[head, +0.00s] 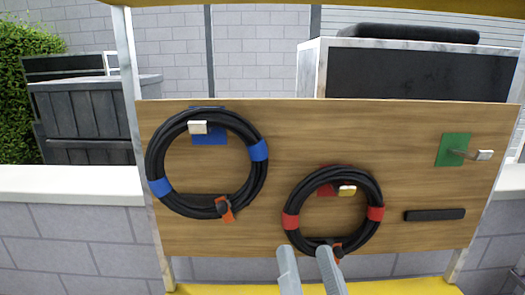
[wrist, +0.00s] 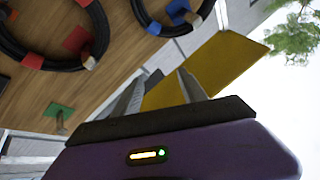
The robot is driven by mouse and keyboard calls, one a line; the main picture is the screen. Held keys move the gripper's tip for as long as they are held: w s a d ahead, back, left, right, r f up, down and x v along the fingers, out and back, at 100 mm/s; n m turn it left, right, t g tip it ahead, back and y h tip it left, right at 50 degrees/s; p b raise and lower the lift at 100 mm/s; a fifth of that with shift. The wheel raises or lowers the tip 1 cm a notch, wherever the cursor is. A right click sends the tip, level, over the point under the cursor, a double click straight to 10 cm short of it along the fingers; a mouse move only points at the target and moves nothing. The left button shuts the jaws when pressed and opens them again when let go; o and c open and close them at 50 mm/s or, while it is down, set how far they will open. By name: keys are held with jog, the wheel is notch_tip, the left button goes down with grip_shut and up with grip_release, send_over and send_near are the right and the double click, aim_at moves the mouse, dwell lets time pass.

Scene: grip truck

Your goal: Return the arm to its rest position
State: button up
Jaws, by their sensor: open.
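My gripper (head: 308,270) is at the bottom centre of the head view, its two fingers apart with nothing between them. It sits in front of the board, just below the coil with red bands (head: 376,213). In the wrist view my gripper (wrist: 158,85) is tilted, its fingers spread and empty, with the board to the left. The coil with blue bands (head: 152,155) hangs on a peg at the blue plate (head: 209,138). The red-banded coil hangs on a peg at the red plate. The peg (head: 484,155) at the green plate (head: 453,149) is bare.
The wooden board (head: 300,130) stands in a white frame. A black bar (head: 434,215) is fixed at its lower right. A yellow surface (head: 420,288) lies below, and a yellow panel (wrist: 225,65) shows in the wrist view. A brick wall and dark boxes stand behind.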

jog(key=s+d+f+m+g+h+b, duration=0.1)
jog(key=s+d+f+h, duration=0.2)
jog(key=s+d+f, duration=0.35)
jog(key=s+d+f+m+g+h+b, duration=0.1)
jog(key=s+d+f+g+h, duration=0.2)
jog(key=f, duration=0.6)
jog(key=s+d+f+n+g+y+b, duration=0.1)
jog(key=s+d+f+n+g, duration=0.1)
jog(key=s+f, duration=0.5)
jog(key=s+d+f+n+g+y, duration=0.1)
jog(key=s+d+f+n+g, duration=0.1)
jog(key=s+f, duration=0.4)
jog(key=s, duration=0.5)
jog(key=shift+s+d+f+n+b, duration=0.2)
jog(key=shift+d+f+n+b, duration=0.05)
jog(key=shift+f+n+b, duration=0.1)
